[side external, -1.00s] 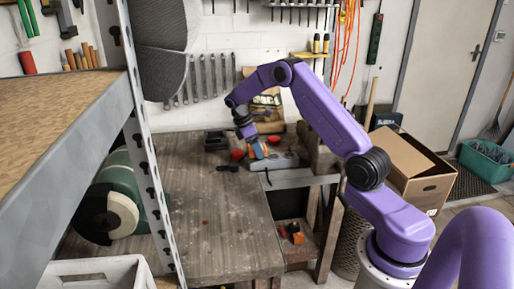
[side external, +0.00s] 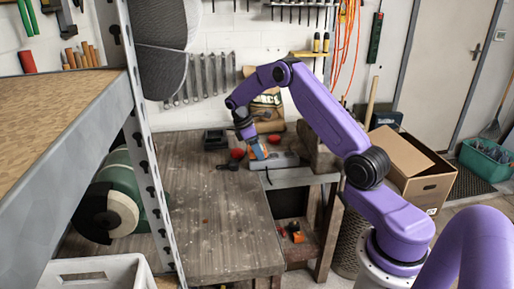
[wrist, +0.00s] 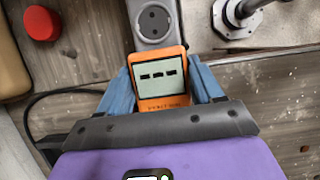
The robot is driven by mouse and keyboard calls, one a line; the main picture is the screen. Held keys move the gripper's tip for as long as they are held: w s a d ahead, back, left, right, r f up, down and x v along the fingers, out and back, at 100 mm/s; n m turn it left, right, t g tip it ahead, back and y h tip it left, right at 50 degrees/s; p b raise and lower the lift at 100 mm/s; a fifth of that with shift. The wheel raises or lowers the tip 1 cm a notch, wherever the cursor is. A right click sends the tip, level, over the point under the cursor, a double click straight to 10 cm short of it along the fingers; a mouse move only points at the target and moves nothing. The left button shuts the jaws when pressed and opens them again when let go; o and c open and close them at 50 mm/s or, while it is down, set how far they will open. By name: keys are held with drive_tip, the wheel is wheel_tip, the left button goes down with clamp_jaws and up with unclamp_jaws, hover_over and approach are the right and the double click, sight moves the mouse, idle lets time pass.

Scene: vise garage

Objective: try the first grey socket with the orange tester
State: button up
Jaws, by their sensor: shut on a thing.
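The orange tester (wrist: 160,74) is held between the blue fingers of my gripper (wrist: 160,85) in the wrist view. Its screen shows three dark dashes. The grey socket strip (wrist: 152,42) lies just beyond the tester's top edge, with one round socket face in view. The tester's upper end overlaps the strip in the picture; whether it touches or is plugged in is hidden. In the side view my gripper (side external: 258,153) is low over the workbench beside the grey strip (side external: 281,160), and the tester is small there.
A red round thing (wrist: 41,23) is at the upper left of the wrist view, with a black cable (wrist: 60,95) below it. A metal vise part (wrist: 240,15) stands at the upper right. The near workbench top (side external: 215,230) is mostly clear.

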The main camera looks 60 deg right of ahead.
drive_tip(key=shift+f, duration=0.15)
drive_tip(key=o, duration=1)
drive_tip(key=shift+o, duration=0.2)
drive_tip(key=v, duration=1.7)
drive_tip(key=shift+r, duration=0.2)
drive_tip(key=shift+a, duration=0.2)
